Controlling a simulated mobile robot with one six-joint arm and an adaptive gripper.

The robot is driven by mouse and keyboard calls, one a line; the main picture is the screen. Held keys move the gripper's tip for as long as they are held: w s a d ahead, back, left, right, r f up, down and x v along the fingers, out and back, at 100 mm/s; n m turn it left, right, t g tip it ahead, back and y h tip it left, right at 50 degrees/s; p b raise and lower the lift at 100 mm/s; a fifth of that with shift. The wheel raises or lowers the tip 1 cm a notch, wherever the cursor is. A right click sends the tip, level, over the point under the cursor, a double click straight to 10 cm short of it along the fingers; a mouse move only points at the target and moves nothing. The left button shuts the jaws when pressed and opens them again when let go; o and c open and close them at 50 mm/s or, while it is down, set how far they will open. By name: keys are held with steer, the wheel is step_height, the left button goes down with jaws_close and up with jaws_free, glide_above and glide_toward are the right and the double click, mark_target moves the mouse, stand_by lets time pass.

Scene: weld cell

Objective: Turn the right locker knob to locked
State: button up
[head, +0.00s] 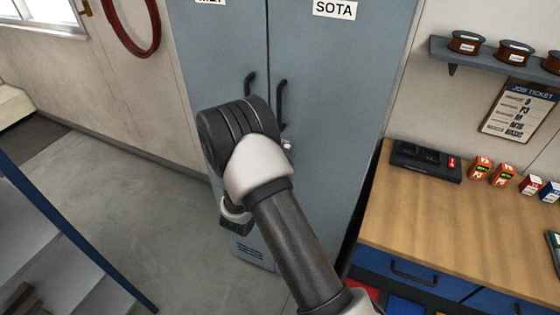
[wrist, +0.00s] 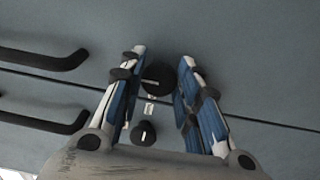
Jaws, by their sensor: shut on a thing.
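The right locker knob (wrist: 158,77) is a round black knob on the right door. In the wrist view it sits between the fingertips of my gripper (wrist: 161,68), which is shut on it. A short pale mark shows on the knob, but its exact angle is hard to read. The left knob (wrist: 143,133) is outside the grip, lower in the wrist view, with a pale upright mark. In the head view my wrist hides the fingers and most of the knob area in front of the grey locker (head: 345,75).
Two black door handles (wrist: 45,60) (wrist: 40,116) lie left of the fingers in the wrist view. A wooden workbench (head: 430,215) stands right of the locker, with a shelf (head: 480,57) above it. Blue stair rails (head: 70,230) stand at left; floor between is clear.

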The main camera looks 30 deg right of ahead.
stand_by(0.4)
steer(key=o, duration=1)
steer(key=shift+o, duration=0.2)
steer(key=v, duration=1.2)
